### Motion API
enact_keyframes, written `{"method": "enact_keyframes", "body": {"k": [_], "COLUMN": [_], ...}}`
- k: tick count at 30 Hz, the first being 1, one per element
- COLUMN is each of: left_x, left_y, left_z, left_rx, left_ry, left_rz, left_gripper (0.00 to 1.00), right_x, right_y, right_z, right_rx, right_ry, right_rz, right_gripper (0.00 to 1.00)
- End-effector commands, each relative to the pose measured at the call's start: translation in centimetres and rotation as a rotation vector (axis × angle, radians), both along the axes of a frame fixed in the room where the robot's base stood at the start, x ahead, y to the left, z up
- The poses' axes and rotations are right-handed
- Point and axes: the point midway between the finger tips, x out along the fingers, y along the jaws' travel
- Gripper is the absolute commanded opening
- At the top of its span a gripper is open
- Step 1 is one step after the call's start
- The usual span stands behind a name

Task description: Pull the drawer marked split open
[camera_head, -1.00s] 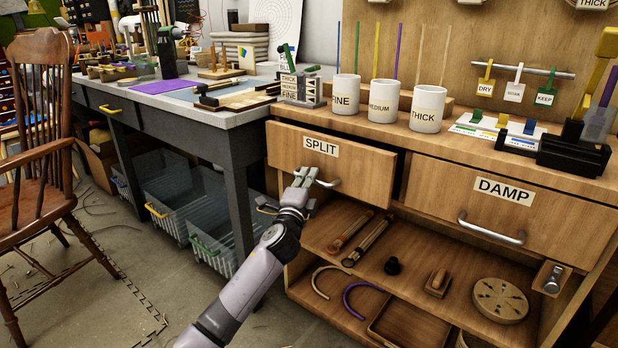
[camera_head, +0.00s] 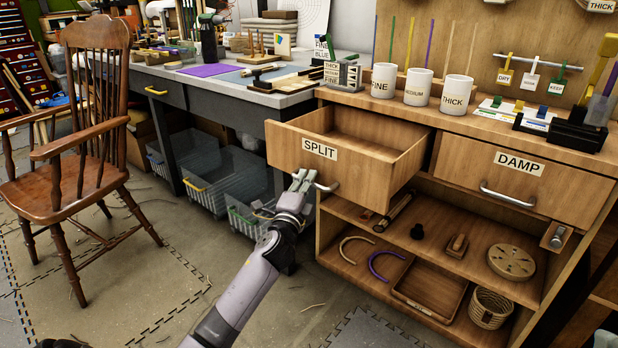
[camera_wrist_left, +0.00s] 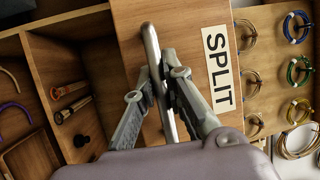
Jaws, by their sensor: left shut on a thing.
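The wooden drawer marked SPLIT (camera_head: 350,150) is pulled well out of the cabinet, and its inside shows bare wood where visible. Its label (camera_head: 319,149) is on the front panel, and also shows in the left wrist view (camera_wrist_left: 218,68). My left gripper (camera_head: 303,182) is shut on the metal bar handle (camera_head: 327,187) of this drawer. In the left wrist view the fingers (camera_wrist_left: 155,85) sit on both sides of the handle (camera_wrist_left: 152,45). My right gripper is not in view.
The DAMP drawer (camera_head: 518,181) beside it is shut. Open shelves below hold a purple hoop (camera_head: 388,268), a tray (camera_head: 430,290) and a basket (camera_head: 490,308). Cups stand on the cabinet top. A wooden chair (camera_head: 85,120) stands at left, with open floor before it.

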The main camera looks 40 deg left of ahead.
Motion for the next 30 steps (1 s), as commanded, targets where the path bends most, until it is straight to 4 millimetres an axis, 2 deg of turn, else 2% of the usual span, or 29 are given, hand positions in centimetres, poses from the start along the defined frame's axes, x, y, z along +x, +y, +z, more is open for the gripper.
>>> {"method": "enact_keyframes", "body": {"k": [10,11,20,30], "left_x": [-0.04,-0.03,-0.04,-0.30], "left_y": [-0.11,-0.11,-0.05,-0.10], "left_z": [-0.16,-0.16,-0.06,-0.10], "left_rx": [-0.003,-0.003,-0.001,-0.001], "left_ry": [0.001,0.001,0.001,0.000], "left_rz": [-0.003,-0.003,-0.001,-0.001], "left_gripper": [0.00,0.12,0.32,0.32], "right_x": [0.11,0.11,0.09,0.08], "right_y": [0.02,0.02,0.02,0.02], "right_z": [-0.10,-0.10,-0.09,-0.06], "right_rx": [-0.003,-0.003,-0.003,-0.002], "right_ry": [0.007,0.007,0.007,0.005], "right_rz": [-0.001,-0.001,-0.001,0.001], "right_gripper": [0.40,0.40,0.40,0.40]}}
